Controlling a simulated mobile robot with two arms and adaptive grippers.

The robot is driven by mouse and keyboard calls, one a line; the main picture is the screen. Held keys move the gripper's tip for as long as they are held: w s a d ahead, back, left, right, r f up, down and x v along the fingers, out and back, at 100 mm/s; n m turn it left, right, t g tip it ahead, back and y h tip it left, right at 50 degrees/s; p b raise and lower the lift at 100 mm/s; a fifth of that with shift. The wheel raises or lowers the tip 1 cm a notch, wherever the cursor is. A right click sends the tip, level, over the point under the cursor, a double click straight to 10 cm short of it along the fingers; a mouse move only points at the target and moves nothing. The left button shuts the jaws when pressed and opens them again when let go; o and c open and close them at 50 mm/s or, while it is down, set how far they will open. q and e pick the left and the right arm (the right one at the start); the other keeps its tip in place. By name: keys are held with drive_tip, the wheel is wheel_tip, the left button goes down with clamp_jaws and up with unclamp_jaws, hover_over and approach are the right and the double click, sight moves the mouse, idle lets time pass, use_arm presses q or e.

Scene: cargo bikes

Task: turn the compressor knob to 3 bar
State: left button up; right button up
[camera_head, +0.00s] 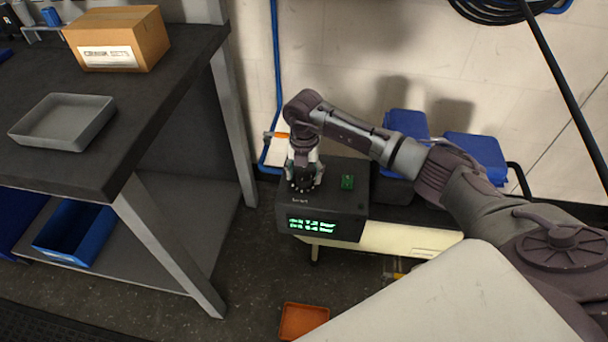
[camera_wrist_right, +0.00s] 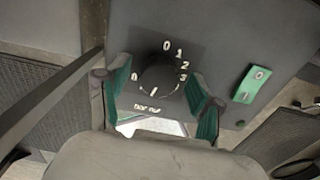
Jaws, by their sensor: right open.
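The compressor (camera_head: 345,228) is a dark box with a lit green display on its front. In the right wrist view its round dark knob (camera_wrist_right: 160,78) sits on the top panel, with white numbers 0, 1, 2 and 3 along its upper and right side. A small white mark shows on the knob's lower part; I cannot tell surely that it is the pointer. My right gripper (camera_head: 305,186) is over the compressor top and hides the knob in the head view. In the wrist view the right gripper (camera_wrist_right: 157,84) is open, its green-padded fingers on either side of the knob. My left gripper is not in view.
A green switch (camera_head: 347,181) is on the compressor top, right of the gripper. A dark workbench (camera_head: 150,110) with a grey tray (camera_head: 62,122) and cardboard box (camera_head: 118,38) stands left. Blue bins (camera_head: 475,157) are behind. An orange tray (camera_head: 303,321) lies on the floor.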

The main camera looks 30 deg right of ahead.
drive_tip(key=shift+f, duration=0.15)
drive_tip(key=c, duration=1.1)
drive_tip(key=shift+c, duration=0.2)
